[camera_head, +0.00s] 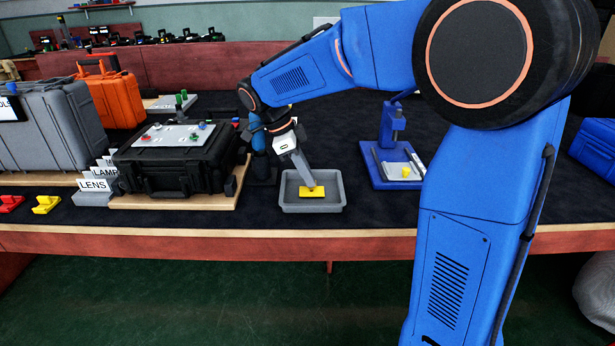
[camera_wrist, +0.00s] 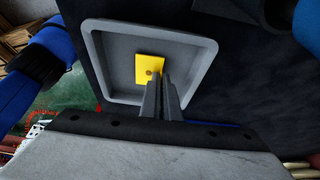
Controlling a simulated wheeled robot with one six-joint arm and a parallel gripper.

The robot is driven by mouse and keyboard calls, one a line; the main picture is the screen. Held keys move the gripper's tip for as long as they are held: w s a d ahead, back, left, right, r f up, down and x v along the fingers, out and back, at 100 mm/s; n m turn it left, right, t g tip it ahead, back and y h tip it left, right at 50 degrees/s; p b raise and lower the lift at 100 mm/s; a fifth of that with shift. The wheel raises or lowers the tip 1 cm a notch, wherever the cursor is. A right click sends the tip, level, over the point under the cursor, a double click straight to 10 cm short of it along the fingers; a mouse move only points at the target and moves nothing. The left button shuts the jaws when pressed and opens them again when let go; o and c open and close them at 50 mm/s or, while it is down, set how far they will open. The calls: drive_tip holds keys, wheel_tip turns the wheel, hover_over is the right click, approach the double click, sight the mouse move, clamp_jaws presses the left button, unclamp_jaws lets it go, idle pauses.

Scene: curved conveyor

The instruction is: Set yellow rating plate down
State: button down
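The yellow rating plate (camera_head: 312,192) is a small flat rectangle within the outline of a shallow grey tray (camera_head: 284,200). In the wrist view the plate (camera_wrist: 149,66) shows a small brown spot, and the tray's rim (camera_wrist: 91,70) surrounds it. My gripper (camera_head: 309,184) points down into the tray with its tips at the plate. In the wrist view my gripper's fingers (camera_wrist: 161,80) are close together and overlap the plate's lower right corner. I cannot tell whether they pinch it, or whether the plate touches the tray floor.
A black case (camera_head: 175,165) with a panel on top stands left of the tray. A blue press stand (camera_head: 391,150) with a small yellow piece (camera_head: 405,171) stands to the right. Label holders (camera_head: 93,186) and red and yellow parts (camera_head: 46,204) lie further left. Dark bench surface is free right of the tray.

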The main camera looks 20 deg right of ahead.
drive_tip(key=shift+f, duration=0.2)
drive_tip(key=c, duration=2.4)
unclamp_jaws()
drive_tip(key=shift+f, duration=0.1)
drive_tip(key=shift+c, duration=0.2)
drive_tip(key=o, duration=0.4)
